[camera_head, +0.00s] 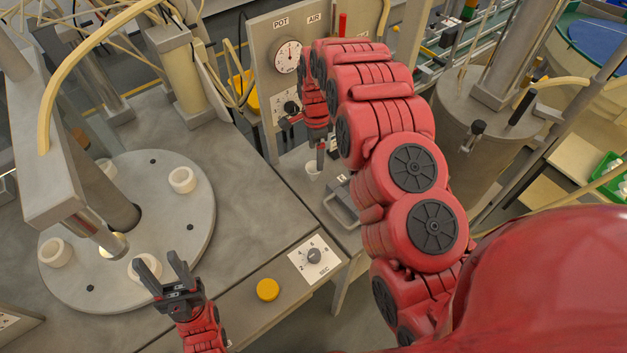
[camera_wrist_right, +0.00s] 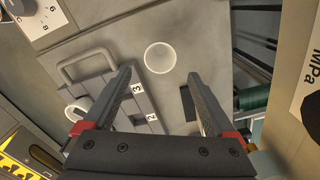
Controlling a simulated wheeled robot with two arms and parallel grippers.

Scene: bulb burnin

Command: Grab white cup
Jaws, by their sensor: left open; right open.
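A small white cup (camera_head: 313,170) stands on the grey bench below the panel. In the right wrist view the cup (camera_wrist_right: 160,57) shows as a round white opening, just beyond the fingertips and between their lines. My right gripper (camera_head: 319,152) is above the cup in the head view; its fingers (camera_wrist_right: 160,76) are open and empty. My left gripper (camera_head: 162,270) is open at the near edge of the round turntable (camera_head: 175,225), by a white ring-shaped holder (camera_head: 143,262). Whether it touches that holder I cannot tell.
A grey handled block (camera_head: 341,203) with numbers sits beside the cup, close to the right fingers. A panel with a dial (camera_head: 288,57) rises behind. A yellow button (camera_head: 267,289) and knob plate (camera_head: 314,257) are on the near bench edge.

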